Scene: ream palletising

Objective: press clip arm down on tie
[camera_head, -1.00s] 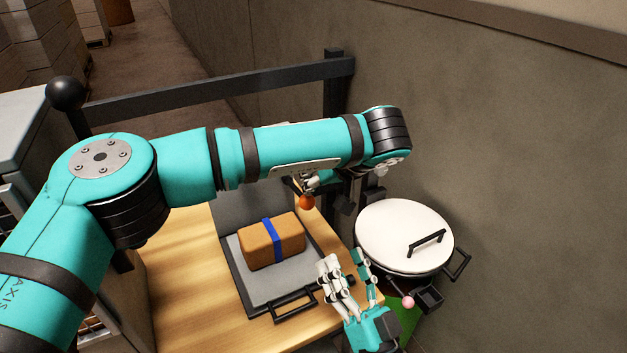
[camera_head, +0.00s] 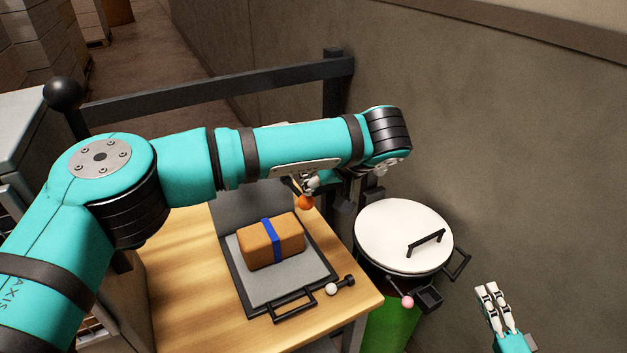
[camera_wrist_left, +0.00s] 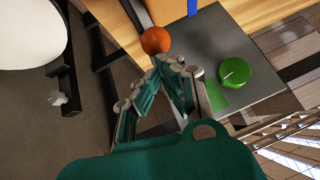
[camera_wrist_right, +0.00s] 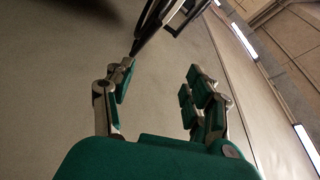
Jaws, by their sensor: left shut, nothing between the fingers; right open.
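A brown wrapped ream (camera_head: 255,247) with a blue tie (camera_head: 271,240) around its middle lies on a grey, black-edged tray (camera_head: 290,287). An orange ball knob (camera_head: 306,202), seemingly the clip arm's end, is just behind the ream; the rest of that arm is mostly hidden by my left arm. My left gripper (camera_head: 309,184) is shut and empty right at the knob. In the left wrist view its fingertips (camera_wrist_left: 172,64) are close to the orange knob (camera_wrist_left: 155,40); contact is unclear. My right gripper (camera_head: 491,292) is open and empty, away to the right; the right wrist view shows its spread fingers (camera_wrist_right: 160,74).
A small lever with a white ball (camera_head: 332,290) sits at the tray's right corner on the wooden table (camera_head: 180,270). A wall (camera_head: 500,150) closes the right side.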

